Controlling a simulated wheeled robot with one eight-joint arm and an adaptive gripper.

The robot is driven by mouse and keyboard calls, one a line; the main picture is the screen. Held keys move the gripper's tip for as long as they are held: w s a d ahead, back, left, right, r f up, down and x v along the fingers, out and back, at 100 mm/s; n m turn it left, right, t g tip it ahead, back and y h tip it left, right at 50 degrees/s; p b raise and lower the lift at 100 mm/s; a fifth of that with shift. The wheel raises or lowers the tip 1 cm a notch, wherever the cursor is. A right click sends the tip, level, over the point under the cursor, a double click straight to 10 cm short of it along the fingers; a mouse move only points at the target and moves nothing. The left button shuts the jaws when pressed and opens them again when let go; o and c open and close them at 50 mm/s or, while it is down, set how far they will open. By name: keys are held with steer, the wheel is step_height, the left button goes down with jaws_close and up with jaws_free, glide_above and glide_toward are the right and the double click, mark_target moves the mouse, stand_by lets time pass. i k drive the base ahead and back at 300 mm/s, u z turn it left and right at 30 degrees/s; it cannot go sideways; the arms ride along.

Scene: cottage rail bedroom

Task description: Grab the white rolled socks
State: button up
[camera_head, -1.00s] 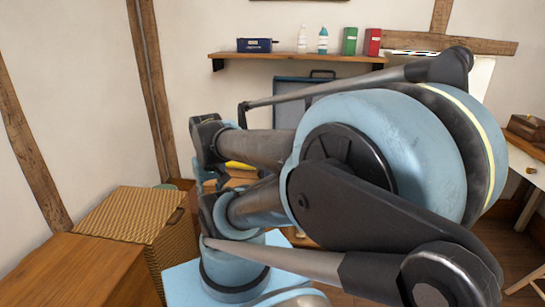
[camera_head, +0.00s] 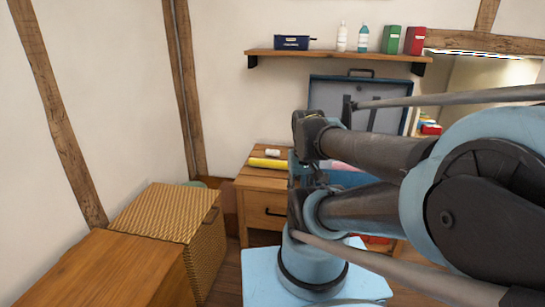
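A small white roll (camera_head: 272,153) lies on top of the wooden nightstand (camera_head: 250,181), toward its back. It may be the white rolled socks, but it is too small to be sure. A yellow rolled item (camera_head: 270,163) lies just in front of it. My arm's blue and dark links fill the right and centre of the view, and they stand close to the right of the nightstand. I cannot make out my gripper among them.
A wicker hamper (camera_head: 200,225) and a wooden chest top (camera_head: 110,270) stand at the left. An open blue suitcase (camera_head: 335,92) is partly behind my arm. A wall shelf (camera_head: 335,55) holds bottles, boxes and a blue case. Some floor shows between hamper and nightstand.

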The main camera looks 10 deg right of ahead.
mark_target(270, 152)
steer(key=z, duration=0.05)
steer(key=i, duration=1)
steer(key=u, duration=0.05)
